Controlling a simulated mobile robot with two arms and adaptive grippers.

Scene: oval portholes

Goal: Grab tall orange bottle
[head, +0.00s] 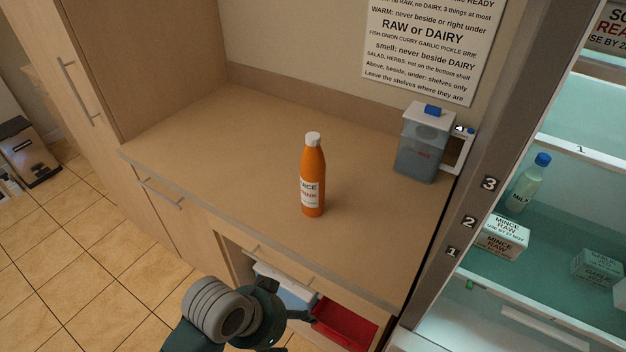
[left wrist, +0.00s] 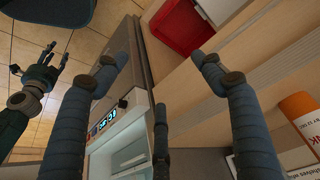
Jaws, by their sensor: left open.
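The tall orange bottle (head: 313,182) has a white cap and a white label. It stands upright on the wooden counter in the head view. In the left wrist view part of the bottle (left wrist: 300,120) shows at the right edge, label included. My left gripper (head: 285,315) is low in front of the counter's front edge, apart from the bottle; its fingers are mostly hidden in the head view. In the left wrist view my left gripper (left wrist: 157,80) is open and empty, fingers spread. My right gripper (left wrist: 42,68) shows at the left there, fingers spread, empty.
A grey container with a blue knob (head: 422,140) stands at the counter's back right. The open fridge (head: 560,230) at right holds a milk bottle and cartons. A red bin (head: 345,325) sits below the counter. The counter (head: 220,150) is clear around the bottle.

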